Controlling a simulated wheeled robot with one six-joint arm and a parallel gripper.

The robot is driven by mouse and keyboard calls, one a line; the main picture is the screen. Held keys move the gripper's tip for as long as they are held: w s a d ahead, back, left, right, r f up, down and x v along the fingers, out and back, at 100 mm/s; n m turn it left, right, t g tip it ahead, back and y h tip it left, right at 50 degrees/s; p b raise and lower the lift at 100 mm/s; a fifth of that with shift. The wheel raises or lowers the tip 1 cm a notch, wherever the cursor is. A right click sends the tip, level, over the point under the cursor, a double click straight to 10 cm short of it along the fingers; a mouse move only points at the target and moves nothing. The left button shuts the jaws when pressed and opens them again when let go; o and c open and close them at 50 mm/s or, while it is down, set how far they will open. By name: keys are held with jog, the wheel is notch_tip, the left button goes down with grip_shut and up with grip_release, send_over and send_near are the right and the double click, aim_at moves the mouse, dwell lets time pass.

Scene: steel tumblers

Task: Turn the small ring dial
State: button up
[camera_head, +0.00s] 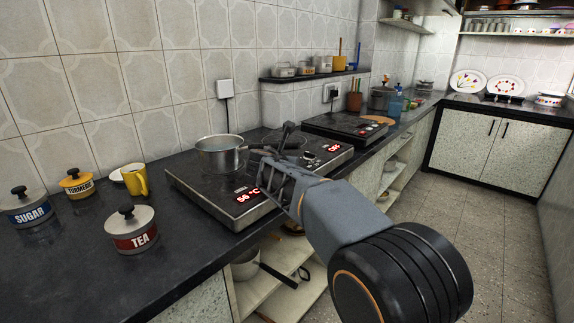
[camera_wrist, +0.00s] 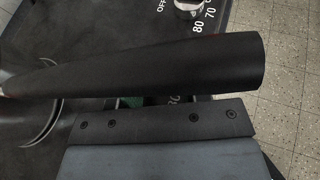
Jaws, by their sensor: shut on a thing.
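The black hob (camera_head: 195,183) stands on the counter with a steel saucepan (camera_head: 219,157) on its left plate. My gripper (camera_head: 272,150) is beside the saucepan, over the hob's front part. It appears shut on the saucepan's black handle (camera_wrist: 150,68), which runs across the wrist view and hides my fingertips. A dial (camera_wrist: 187,4) marked OFF, 70 and 80 shows at the top of the wrist view, clear of the handle. Part of another printed scale (camera_wrist: 175,100) shows between the handle and my gripper body. The small ring dial cannot be made out; the handle or my gripper may cover it.
A tea canister (camera_head: 134,238), a turmeric jar (camera_head: 77,189), a sugar canister (camera_head: 29,216) and a yellow mug (camera_head: 136,184) stand left. A second hob (camera_head: 330,126) is farther right. Floor lies right.

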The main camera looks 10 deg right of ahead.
jog(key=o, duration=0.9)
jog(key=p+v, duration=0.3)
jog(key=v, duration=1)
jog(key=shift+s+a+r, duration=0.2)
jog(key=shift+a+r, duration=0.05)
